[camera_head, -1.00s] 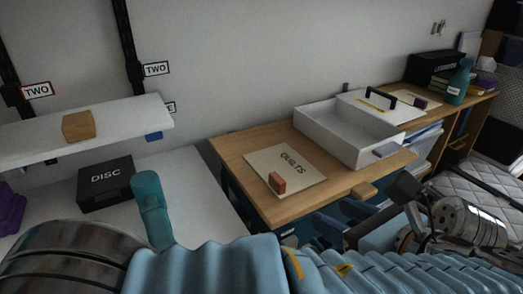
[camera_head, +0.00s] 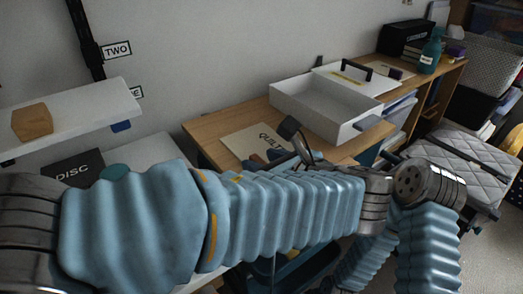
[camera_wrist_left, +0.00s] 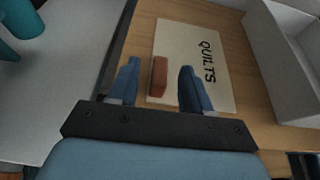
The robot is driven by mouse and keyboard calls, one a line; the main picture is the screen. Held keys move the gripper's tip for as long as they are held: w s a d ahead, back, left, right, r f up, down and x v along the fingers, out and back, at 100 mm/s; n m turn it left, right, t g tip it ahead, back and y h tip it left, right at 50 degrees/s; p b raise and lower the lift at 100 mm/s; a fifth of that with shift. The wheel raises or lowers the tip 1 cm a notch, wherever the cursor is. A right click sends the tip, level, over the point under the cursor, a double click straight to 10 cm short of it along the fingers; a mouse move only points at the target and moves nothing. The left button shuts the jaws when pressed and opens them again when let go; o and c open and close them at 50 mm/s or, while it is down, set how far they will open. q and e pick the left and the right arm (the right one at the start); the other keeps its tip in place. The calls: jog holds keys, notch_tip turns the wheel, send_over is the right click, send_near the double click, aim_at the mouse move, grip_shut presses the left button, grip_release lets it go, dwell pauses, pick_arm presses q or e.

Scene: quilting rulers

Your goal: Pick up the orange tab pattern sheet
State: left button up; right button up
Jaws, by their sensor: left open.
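The pattern sheet (camera_wrist_left: 215,90) is a flat cream sheet lettered QUILTS, lying on the wooden desk top. Its red-orange block-shaped tab (camera_wrist_left: 160,75) stands up from the sheet near one edge. In the head view the sheet (camera_head: 243,141) shows only in part, and my left arm hides the tab. My left gripper (camera_wrist_left: 160,68) is open over the sheet, its two blue fingers on either side of the tab in the wrist view. I cannot tell whether they touch it. My right gripper is not in view.
A white open tray (camera_head: 312,113) stands on the desk (camera_head: 205,129) just right of the sheet. A black DISC box (camera_head: 75,172) and a teal object (camera_head: 113,173) are at left, below a white shelf (camera_head: 85,108) with a wooden block (camera_head: 32,122).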

pick_arm(q)
jog(key=shift+x, duration=0.95)
grip_shut()
